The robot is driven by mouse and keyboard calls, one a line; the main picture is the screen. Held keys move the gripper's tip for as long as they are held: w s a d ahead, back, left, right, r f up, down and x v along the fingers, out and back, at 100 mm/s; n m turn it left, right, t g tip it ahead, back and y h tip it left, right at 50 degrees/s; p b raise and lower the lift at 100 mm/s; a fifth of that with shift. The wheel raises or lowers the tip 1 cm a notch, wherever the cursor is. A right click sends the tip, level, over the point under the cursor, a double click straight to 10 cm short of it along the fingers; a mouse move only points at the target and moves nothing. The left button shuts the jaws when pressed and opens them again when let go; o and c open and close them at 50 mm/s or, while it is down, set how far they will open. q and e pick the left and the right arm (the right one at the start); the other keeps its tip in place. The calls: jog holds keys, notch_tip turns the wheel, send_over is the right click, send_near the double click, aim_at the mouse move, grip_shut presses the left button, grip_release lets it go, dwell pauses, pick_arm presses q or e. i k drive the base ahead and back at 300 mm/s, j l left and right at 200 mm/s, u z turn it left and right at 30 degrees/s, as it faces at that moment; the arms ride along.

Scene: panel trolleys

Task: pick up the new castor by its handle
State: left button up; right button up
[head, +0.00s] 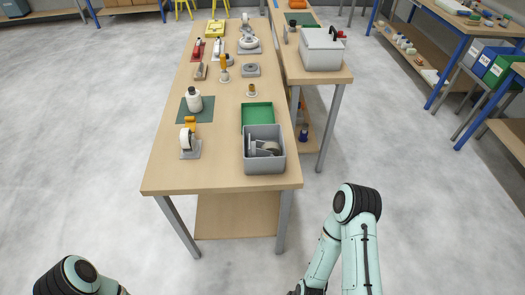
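A castor (187,142) with a pale wheel, a grey plate and an orange part behind it stands near the front left of the long wooden table (215,180). More castor-like parts lie in the open grey box (265,165) at the front right of the same table, partly hidden by its walls. Another castor-like thing (248,42) stands at the far end. I cannot tell from this view which is the new castor. Both my grippers are out of view; only arm links show at the bottom, apart from the table.
A green mat (183,112) with a white bottle (194,98) lies behind the near castor. A second table (310,77) with a lidded grey box (322,50) stands to the right. The floor in front is clear.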

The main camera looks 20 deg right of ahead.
aim_at(245, 25)
jog(key=i+j+u, duration=0.35)
jog(key=j+u, duration=0.15)
jog(key=j, duration=0.35)
jog(key=i+j+u, duration=0.5)
jog(key=j, duration=0.25)
jog(key=i+j+u, duration=0.45)
jog(key=i+z, duration=0.35)
jog(key=i+j+z, duration=0.15)
jog(key=i+z, duration=0.25)
jog(key=i+j+z, duration=0.35)
jog(key=i+l+z, duration=0.2)
jog(key=i+z, duration=0.2)
jog(key=i, duration=0.35)
jog(key=i+j+z, duration=0.1)
jog(key=i+z, duration=0.3)
jog(key=i, duration=3.65)
